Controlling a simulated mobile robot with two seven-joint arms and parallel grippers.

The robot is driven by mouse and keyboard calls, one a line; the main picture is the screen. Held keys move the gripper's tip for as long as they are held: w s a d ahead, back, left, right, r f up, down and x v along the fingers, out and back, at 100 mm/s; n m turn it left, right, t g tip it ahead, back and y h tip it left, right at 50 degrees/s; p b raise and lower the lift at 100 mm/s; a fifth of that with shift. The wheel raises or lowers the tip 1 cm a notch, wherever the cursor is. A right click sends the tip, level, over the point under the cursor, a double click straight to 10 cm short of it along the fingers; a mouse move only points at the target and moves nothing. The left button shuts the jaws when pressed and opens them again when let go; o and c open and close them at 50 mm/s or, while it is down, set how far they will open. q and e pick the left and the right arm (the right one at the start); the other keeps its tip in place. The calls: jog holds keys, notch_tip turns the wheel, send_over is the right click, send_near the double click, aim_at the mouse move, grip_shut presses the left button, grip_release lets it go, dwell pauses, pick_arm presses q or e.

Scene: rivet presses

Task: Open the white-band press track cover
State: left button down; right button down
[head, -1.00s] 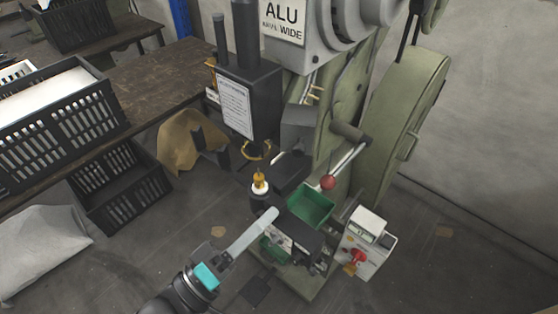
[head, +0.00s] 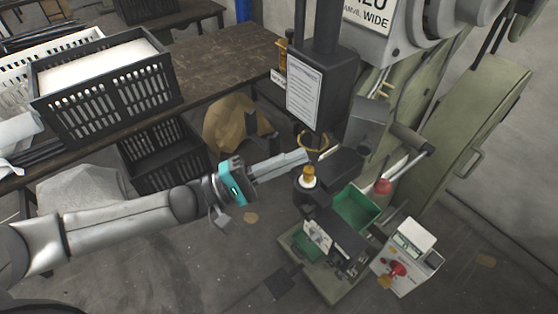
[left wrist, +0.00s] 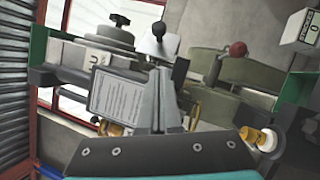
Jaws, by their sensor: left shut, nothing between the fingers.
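The green press (head: 440,140) stands at the right, with an "ANVIL WIDE" sign (head: 368,14) on its grey upper housing. A brass-topped post (head: 308,177) with a white band rises at its front, below a curved brass piece (head: 313,143). A grey track with brass bits (head: 384,88) runs down beside the press body; I cannot tell which part is its cover. My left gripper (head: 304,157) is shut and empty. Its tips are close to the curved brass piece and above the post; contact cannot be told. The shut fingers also show in the left wrist view (left wrist: 160,98). My right gripper is not in view.
A black box with a notice sheet (head: 303,92) hangs just above my left fingers. A green bin (head: 357,208), a red-knobbed lever (head: 383,187) and a white control box (head: 406,255) are right of the post. Black crates (head: 107,104) and a table (head: 215,60) lie left.

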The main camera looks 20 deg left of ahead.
aim_at(360, 143)
pick_arm(q)
jog(key=x, duration=0.5)
jog(key=shift+d+r+p, duration=0.2)
jog(key=shift+d+p, duration=0.05)
jog(key=shift+p, duration=0.1)
jog(key=shift+s+d+r+p, duration=0.15)
jog(key=shift+d, duration=0.35)
jog(key=shift+s+d+r+p, duration=0.2)
jog(key=shift+d, duration=0.3)
jog(key=shift+s+d+r+p, duration=0.15)
jog(key=shift+d, duration=0.35)
